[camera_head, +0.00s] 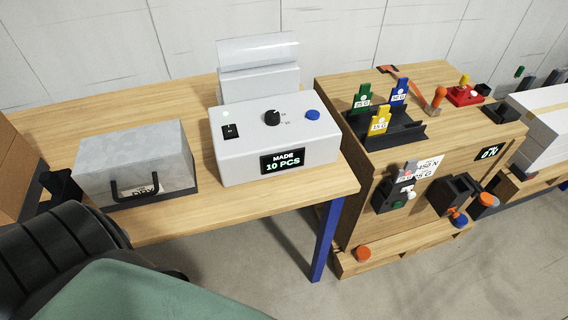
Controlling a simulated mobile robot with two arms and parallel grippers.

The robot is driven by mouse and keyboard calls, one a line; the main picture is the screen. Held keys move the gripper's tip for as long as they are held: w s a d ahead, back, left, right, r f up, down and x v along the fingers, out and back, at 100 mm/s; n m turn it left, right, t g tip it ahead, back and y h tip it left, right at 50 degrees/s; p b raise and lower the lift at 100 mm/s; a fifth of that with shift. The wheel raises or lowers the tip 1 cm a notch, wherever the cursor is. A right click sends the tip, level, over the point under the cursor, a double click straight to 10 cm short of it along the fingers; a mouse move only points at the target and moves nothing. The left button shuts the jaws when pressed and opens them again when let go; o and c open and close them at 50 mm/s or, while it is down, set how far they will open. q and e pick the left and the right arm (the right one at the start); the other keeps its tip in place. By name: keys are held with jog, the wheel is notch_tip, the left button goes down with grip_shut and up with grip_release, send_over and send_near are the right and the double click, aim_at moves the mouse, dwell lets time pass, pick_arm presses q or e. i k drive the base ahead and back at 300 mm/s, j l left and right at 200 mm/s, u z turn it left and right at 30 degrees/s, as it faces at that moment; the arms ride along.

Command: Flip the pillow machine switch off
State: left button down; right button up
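The pillow machine (250,163) is a white box on the wooden table. Its black switch (230,131) is on the top left of the sloped panel, under a small pale green light (226,114). The switch's position is too small to read. A black dial (272,118) and a blue button (312,115) are to the right of the switch. The display (283,161) reads "MADE 10 PCS". No gripper can be made out near the machine. A dark ribbed part and a green part of my body fill the lower left.
A grey box with a black handle (138,165) stands left of the machine on the table (200,222). A dark part (62,186) and cardboard (15,175) are at the far left. A wooden station (350,215) with coloured tags stands right, beyond a gap.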

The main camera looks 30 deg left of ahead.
aim_at(230, 130)
jog(key=u, duration=1.45)
